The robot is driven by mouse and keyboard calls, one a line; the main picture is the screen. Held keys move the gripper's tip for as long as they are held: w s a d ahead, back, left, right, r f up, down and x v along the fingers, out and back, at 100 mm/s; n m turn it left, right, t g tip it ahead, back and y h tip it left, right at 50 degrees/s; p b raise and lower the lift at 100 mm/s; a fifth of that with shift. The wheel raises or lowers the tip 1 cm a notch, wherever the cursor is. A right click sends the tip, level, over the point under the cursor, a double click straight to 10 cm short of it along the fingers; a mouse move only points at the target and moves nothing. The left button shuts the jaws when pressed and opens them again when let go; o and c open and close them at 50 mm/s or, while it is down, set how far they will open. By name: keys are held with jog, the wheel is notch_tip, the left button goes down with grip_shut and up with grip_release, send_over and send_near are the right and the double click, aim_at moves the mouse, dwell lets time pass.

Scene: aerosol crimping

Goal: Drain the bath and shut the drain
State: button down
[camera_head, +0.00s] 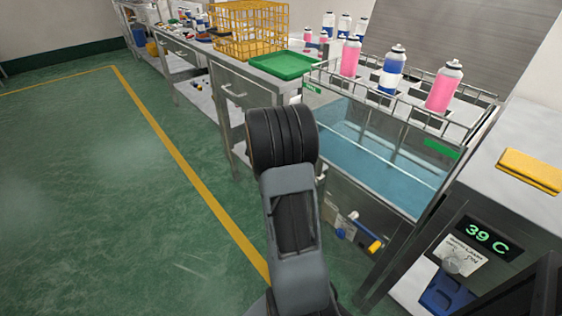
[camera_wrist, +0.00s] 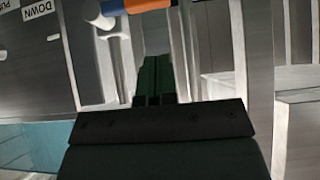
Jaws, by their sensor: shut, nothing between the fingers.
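The bath (camera_head: 395,212) is a steel tank on the right in the head view, with blue-green water (camera_head: 385,165) in it. On its front, low down, is a drain handle (camera_head: 367,236) with a blue bar and a yellow-orange end. In the wrist view the orange and blue handle (camera_wrist: 148,5) crosses the top edge, beside a pale rounded fitting (camera_wrist: 95,14). My gripper (camera_wrist: 155,62) shows in the wrist view as dark green fingers, shut and empty, their tips just below the handle in the picture. In the head view my arm hides the gripper.
A rack (camera_head: 408,98) with pink and blue-white cans stands over the bath. A control box (camera_head: 470,228) reading 39 C is at the right. A green tray (camera_head: 284,65) and yellow crate (camera_head: 262,35) are on the bench. The green floor (camera_head: 75,170) at left is clear.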

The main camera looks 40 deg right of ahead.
jog(key=shift+d+f+b, duration=0.2)
jog(key=shift+d+f, duration=0.05)
jog(key=shift+f, duration=0.65)
jog(key=shift+d+f+b, duration=0.25)
jog(key=shift+f, duration=0.7)
jog(key=shift+d+f+b, duration=0.2)
jog(key=shift+d+f, duration=0.05)
jog(key=shift+f, duration=0.65)
jog(key=shift+s, duration=0.1)
